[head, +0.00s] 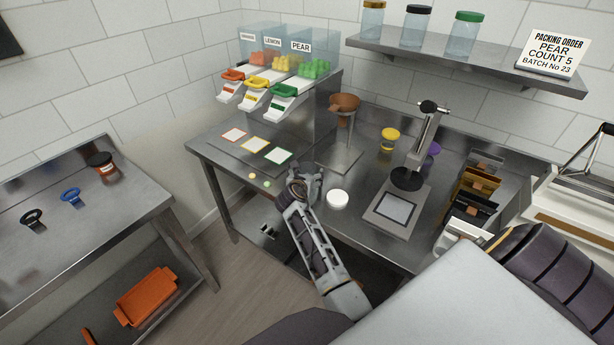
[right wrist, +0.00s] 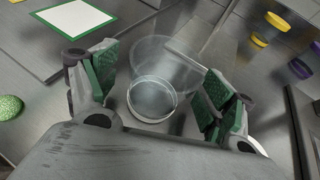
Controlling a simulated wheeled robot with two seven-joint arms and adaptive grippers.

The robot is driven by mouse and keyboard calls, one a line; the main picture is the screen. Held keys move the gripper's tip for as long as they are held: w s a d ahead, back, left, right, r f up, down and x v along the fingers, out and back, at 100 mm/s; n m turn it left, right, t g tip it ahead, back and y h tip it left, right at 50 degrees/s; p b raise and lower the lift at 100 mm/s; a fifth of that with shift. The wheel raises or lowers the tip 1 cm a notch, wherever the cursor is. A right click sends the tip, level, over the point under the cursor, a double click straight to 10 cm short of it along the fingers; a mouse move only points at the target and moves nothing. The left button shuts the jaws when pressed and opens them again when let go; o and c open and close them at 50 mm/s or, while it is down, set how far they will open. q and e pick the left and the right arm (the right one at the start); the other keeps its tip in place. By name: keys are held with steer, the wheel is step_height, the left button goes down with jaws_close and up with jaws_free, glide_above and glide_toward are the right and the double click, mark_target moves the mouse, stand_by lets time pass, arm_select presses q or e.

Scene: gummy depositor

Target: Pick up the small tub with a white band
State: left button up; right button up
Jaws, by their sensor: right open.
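A small clear tub (right wrist: 152,100) with a pale whitish band stands on the steel bench between the fingers of my right gripper (right wrist: 158,92) in the right wrist view. The green-padded fingers are open, one on each side, with visible gaps to the tub. In the head view my right gripper (head: 306,183) is low over the bench's front part and largely hides the tub. A white round lid-like disc (head: 337,199) lies just right of the gripper. My left gripper is not in view.
A yellow-lidded tub (head: 390,134) and a purple-lidded tub (head: 433,149) stand farther back. A funnel stand (head: 343,158) is behind the gripper. A scale (head: 397,209) is to the right. Two small gummies (head: 267,183) lie left, near coloured square mats (head: 278,155).

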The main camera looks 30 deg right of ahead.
steer(key=shift+w+d+f, duration=0.15)
steer(key=shift+w+d, duration=0.1)
stand_by(0.3)
steer(key=c, duration=1.1)
